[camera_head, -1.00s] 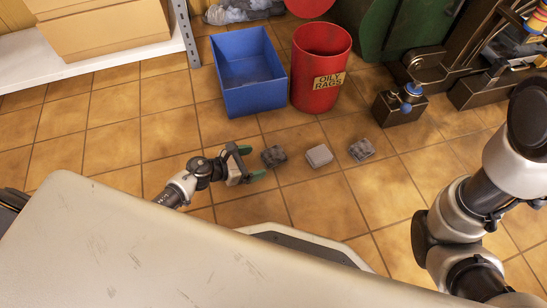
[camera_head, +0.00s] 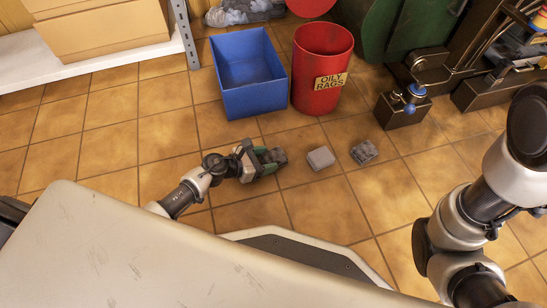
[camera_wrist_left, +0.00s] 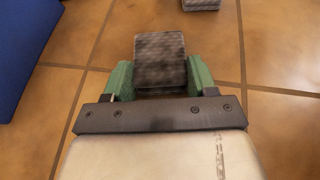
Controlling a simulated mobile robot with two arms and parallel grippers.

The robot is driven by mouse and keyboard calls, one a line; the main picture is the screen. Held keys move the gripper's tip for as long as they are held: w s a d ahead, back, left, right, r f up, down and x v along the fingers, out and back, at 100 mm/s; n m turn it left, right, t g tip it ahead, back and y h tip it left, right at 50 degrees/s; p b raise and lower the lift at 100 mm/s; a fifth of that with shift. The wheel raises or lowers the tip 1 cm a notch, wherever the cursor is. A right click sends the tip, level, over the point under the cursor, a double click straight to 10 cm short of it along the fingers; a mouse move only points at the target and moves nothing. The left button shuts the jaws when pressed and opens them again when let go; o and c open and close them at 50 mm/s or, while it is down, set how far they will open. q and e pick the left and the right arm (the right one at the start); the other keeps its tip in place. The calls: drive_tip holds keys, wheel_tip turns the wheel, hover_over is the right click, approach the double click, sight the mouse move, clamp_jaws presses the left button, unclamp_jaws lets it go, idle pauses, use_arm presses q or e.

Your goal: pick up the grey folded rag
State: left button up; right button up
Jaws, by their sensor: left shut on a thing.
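My left gripper (camera_head: 267,162) is low over the tiled floor, its green fingers shut on a dark grey, checked folded rag (camera_head: 279,155). In the left wrist view the rag (camera_wrist_left: 160,58) sits between the two fingers (camera_wrist_left: 160,82), its far part sticking out past them. I cannot tell whether it still touches the floor. A plain light grey folded rag (camera_head: 321,158) lies just right of it. A mottled grey folded rag (camera_head: 364,152) lies further right. My right gripper is out of view.
A blue open bin (camera_head: 249,95) and a red can labelled oily rags (camera_head: 318,95) stand behind the rags. A dark block with a blue-topped fitting (camera_head: 403,111) stands at right. A pale tabletop (camera_head: 150,255) fills the front left.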

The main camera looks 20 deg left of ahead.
sight(265, 160)
use_arm(q)
drive_tip(key=shift+r+p, duration=0.4)
drive_tip(key=shift+r, duration=0.05)
wheel_tip(265, 160, up, 4)
drive_tip(key=p, duration=0.3)
drive_tip(key=shift+f, duration=0.2)
drive_tip(key=s+r+p, duration=0.6)
drive_tip(key=s+p, duration=0.2)
drive_tip(key=s, duration=0.3)
drive_tip(key=shift+s+d+r, duration=0.25)
drive_tip(key=shift+s+d, duration=0.05)
drive_tip(key=shift+s, duration=0.05)
